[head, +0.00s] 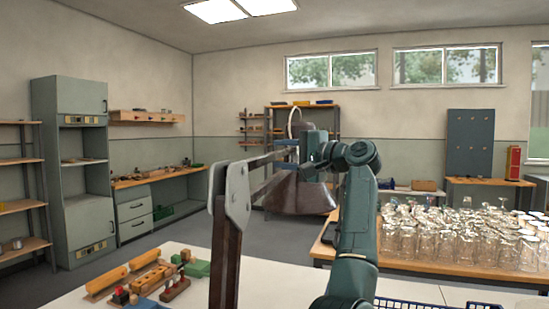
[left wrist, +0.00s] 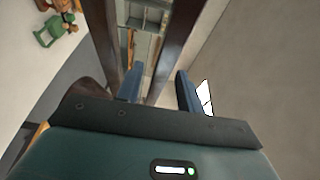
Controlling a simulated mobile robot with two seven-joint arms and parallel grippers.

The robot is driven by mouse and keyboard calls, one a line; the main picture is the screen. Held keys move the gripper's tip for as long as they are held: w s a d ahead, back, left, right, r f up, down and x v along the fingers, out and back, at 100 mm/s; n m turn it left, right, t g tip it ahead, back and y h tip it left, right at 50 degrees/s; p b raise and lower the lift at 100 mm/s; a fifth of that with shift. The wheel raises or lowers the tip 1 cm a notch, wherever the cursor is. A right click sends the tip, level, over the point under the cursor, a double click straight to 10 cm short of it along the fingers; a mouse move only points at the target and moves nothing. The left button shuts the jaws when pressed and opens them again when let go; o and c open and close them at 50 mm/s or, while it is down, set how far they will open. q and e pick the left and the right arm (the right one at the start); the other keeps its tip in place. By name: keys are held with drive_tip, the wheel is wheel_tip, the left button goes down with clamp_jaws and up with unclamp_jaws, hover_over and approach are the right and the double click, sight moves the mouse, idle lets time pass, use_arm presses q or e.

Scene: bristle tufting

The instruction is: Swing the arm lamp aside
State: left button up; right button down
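The arm lamp stands close in the middle of the head view. It has a brown upright post (head: 226,255), a grey joint plate (head: 232,193), thin bars (head: 262,160) reaching right and a dark brown shade (head: 298,197). My left gripper (head: 308,152) is at the right end of the bars, just above the shade, and partly hidden by lamp parts. In the left wrist view its two blue fingers (left wrist: 160,87) are apart, with a dark lamp bar (left wrist: 172,40) running between them; contact cannot be told. The shade (left wrist: 88,98) shows beside the gripper. My right gripper is not in view.
A white table (head: 70,293) carries wooden and green parts (head: 148,275) left of the post. Several glasses (head: 465,235) crowd a wooden table at the right. A blue basket (head: 410,304) sits at the bottom edge. Cabinets and shelves line the far walls.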

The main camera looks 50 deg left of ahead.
use_arm(q)
drive_tip(key=b+v, duration=0.1)
drive_tip(key=v, duration=0.8)
drive_tip(key=shift+w+d, duration=0.15)
drive_tip(key=shift+d, duration=0.2)
